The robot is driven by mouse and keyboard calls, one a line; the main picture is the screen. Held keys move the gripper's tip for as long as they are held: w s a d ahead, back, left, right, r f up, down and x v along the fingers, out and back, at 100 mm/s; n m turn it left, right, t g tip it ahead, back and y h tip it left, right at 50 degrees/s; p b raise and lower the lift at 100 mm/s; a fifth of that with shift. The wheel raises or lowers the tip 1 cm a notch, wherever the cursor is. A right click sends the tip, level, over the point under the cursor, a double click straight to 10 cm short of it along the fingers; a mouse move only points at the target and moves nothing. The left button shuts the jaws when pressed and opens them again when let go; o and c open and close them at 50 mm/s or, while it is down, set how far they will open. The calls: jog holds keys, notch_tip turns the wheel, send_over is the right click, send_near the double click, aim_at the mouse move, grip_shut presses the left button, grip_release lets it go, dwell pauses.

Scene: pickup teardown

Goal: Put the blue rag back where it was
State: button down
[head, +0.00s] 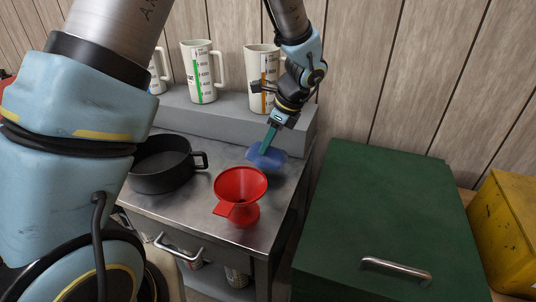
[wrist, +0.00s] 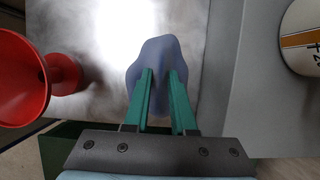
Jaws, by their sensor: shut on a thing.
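The blue rag (head: 267,156) is at the tips of my gripper (head: 269,143), over the back right part of the metal cart top. In the wrist view the rag (wrist: 152,58) is a rumpled blue piece between and beyond the green fingertips of my gripper (wrist: 160,75). The fingers are shut on it. I cannot tell whether its lower edge touches the metal top.
A red funnel (head: 240,190) stands in front of the rag, with a black pan (head: 161,165) to the left. Measuring jugs (head: 202,72) stand on the grey raised ledge (head: 220,122) behind. A green box (head: 385,215) is at the right, beside a yellow container (head: 505,225).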

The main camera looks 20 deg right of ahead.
aim_at(267, 154)
jog(key=shift+f+p, duration=0.35)
jog(key=shift+f, duration=1.7)
jog(key=shift+f, duration=0.1)
jog(key=c, duration=0.7)
grip_release()
jog(key=shift+c, duration=0.2)
jog(key=b+v, duration=0.2)
jog(key=v, duration=1)
jog(key=w+a+n+g+h, duration=0.1)
jog(key=w+a+n, duration=0.1)
jog(key=a+n, duration=0.55)
jog(key=w+a+n+g+h, duration=0.15)
jog(key=a+n, duration=0.25)
jog(key=a, duration=0.7)
jog(key=s+a+n, duration=0.2)
jog(key=a+n, duration=0.5)
jog(key=s+a+f+n+h, duration=0.1)
jog(key=s+a+n, duration=0.1)
jog(key=a+n, duration=0.5)
jog(key=shift+a+f+t, duration=0.25)
jog(key=shift+a+t, duration=0.2)
jog(key=shift+a, duration=0.3)
